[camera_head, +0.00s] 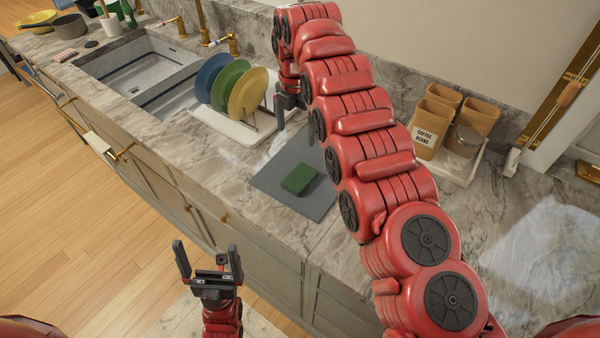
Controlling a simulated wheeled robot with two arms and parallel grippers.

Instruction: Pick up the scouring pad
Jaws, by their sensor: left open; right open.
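The scouring pad (299,179) is a small green block. It lies flat on a dark grey mat (272,178) on the marble counter. My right gripper (279,122) hangs above the counter near the far edge of the mat, beyond the pad and beside the dish rack. It is open, its fingers partly hidden by my arm, and it does not touch the pad. My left gripper (208,262) is open and empty, pointing up in front of the cabinets, well short of the counter edge and the pad.
A dish rack (232,128) with blue, green and yellow plates stands left of the mat. A double sink (145,72) is further left. Canisters (435,122) stand on a tray at the right. My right arm crosses the counter and hides part of it.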

